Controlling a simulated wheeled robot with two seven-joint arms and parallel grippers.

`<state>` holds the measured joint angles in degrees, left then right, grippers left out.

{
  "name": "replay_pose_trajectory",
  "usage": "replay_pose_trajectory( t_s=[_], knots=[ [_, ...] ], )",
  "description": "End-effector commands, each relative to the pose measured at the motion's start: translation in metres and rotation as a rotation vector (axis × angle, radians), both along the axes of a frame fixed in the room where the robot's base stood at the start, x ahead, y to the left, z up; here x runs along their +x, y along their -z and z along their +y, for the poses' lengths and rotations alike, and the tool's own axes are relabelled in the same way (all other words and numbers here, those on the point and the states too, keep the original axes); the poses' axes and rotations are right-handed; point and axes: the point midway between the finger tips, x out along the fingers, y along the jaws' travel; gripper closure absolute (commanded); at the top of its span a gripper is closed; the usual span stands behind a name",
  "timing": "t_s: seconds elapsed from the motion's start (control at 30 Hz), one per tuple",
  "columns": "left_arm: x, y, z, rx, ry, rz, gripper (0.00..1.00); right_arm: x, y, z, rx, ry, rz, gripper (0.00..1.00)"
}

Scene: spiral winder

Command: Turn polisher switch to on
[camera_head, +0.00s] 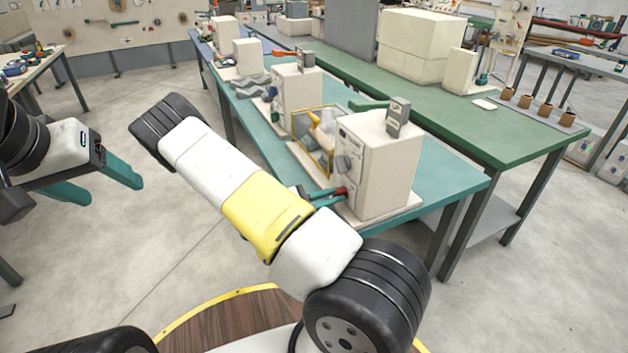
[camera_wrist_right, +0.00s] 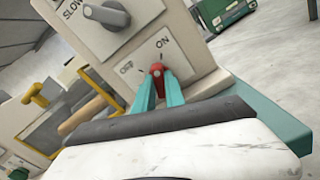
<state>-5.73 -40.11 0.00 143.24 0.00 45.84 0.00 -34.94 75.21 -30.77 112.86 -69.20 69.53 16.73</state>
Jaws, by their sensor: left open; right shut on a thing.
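The polisher (camera_head: 375,165) is a cream box machine on the teal table. Its red switch (camera_head: 341,192) sits low on the front panel. In the right wrist view the red switch (camera_wrist_right: 157,70) lies between the printed words OFF and ON. My right gripper (camera_wrist_right: 158,88) has its teal fingertips closed on the switch; it also shows in the head view (camera_head: 330,193). The switch knob is partly hidden by the fingers, so its exact setting is hard to tell. My left gripper (camera_head: 105,182) is open and empty over the floor at the left, away from the table.
A grey knob (camera_wrist_right: 107,15) marked SLOW is above the switch. A yellow-framed guard (camera_head: 313,140) stands left of the polisher. More cream machines (camera_head: 297,88) line the teal table (camera_head: 452,180). A green table (camera_head: 510,140) stands behind it.

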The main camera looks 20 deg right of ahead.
Motion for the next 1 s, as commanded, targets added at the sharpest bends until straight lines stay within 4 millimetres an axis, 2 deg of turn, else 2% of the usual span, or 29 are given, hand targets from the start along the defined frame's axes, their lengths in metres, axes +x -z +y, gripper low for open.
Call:
replay_pose_trajectory(
  t_s=[0.43, 1.0],
  knots=[
    [0.0000, 0.0000, 0.0000, 0.000, 0.000, 0.000, 0.35, 0.0002, 0.0021, 0.0014, 0.026, -0.002, -0.260, 1.00],
    [0.0000, 0.0000, 0.0000, 0.000, 0.000, 0.000, 0.35, 0.0004, 0.0024, 0.0012, 0.032, -0.001, -0.313, 1.00]
  ],
)
